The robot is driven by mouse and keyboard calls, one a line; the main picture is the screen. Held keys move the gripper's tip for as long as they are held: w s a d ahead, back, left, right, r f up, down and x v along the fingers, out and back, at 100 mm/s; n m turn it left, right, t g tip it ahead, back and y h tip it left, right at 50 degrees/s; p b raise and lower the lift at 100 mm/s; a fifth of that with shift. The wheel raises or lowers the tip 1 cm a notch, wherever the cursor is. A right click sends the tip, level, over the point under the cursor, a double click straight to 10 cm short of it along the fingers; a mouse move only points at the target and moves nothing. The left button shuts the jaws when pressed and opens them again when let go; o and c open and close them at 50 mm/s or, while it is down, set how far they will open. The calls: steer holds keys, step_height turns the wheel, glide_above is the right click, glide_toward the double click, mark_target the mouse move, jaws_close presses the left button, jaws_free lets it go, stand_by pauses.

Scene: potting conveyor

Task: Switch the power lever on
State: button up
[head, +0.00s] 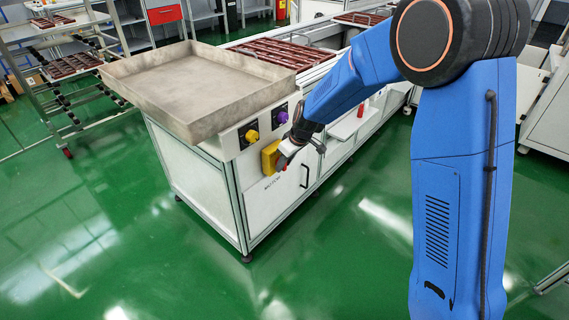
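A yellow switch box (269,158) is on the front side of the white conveyor cabinet, below two knobs. A small red part (283,162) shows at its right side, next to my gripper; I cannot tell whether it is the power lever. My gripper (285,157) is at the box's right edge, at the end of my blue arm. It looks very close to the box, but I cannot tell whether it touches. The fingers are small and partly hidden, so their opening does not show. The lever's position is not clear.
A yellow knob (251,136) and a purple knob (283,117) sit above the box. A black door handle (305,176) is below right. A large grey tray (196,82) tops the cabinet's near end. A wheeled rack (72,102) stands left. The green floor (120,240) in front is clear.

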stand_by(0.3)
steer(key=shift+w+d+m+g+y, duration=0.1)
steer(key=shift+m+g+y, duration=0.05)
steer(key=shift+g+y, duration=0.35)
steer(key=shift+w+d+m+g+y, duration=0.15)
steer(key=shift+g+y, duration=0.25)
steer(key=shift+g, duration=0.2)
steer(key=shift+a+m+g+y, duration=0.1)
steer(key=shift+m+g+y, duration=0.3)
steer(key=shift+g+y, duration=0.8)
steer(key=o, duration=0.7)
steer(key=shift+c, duration=0.2)
steer(key=v, duration=1.7)
steer(key=shift+w+d, duration=0.25)
steer(key=shift+w, duration=0.05)
